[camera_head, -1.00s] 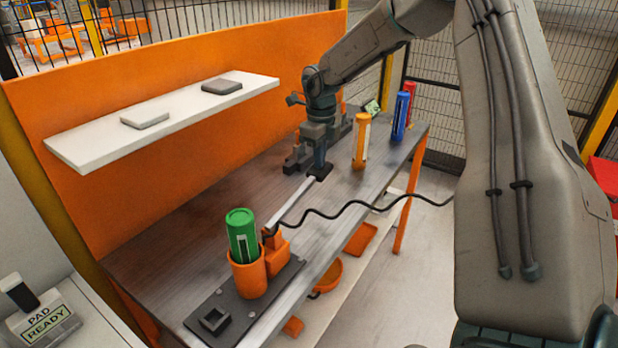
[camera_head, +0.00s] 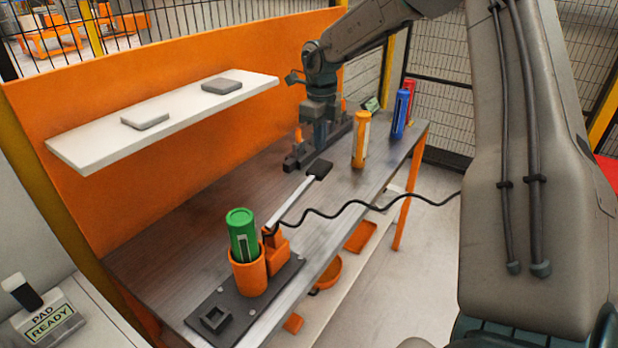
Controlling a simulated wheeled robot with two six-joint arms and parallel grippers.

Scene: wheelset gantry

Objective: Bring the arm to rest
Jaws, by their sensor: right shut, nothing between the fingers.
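My right arm comes in from the upper right, and its gripper (camera_head: 319,134) points down over the far part of the bench. The gripper is shut and holds nothing. Just below and in front of it is the dark upper end of a light rod tool (camera_head: 292,200), apart from the fingers. The rod's lower end is at an orange holder (camera_head: 277,257), with a black cable running from it to the right. My left gripper does not show.
A green cylinder (camera_head: 241,236) stands in an orange cup (camera_head: 248,274) on the grey bench (camera_head: 190,240). Yellow (camera_head: 361,140), blue (camera_head: 401,114) and red (camera_head: 410,90) cylinders stand at the far end. A white shelf (camera_head: 180,115) is at the left.

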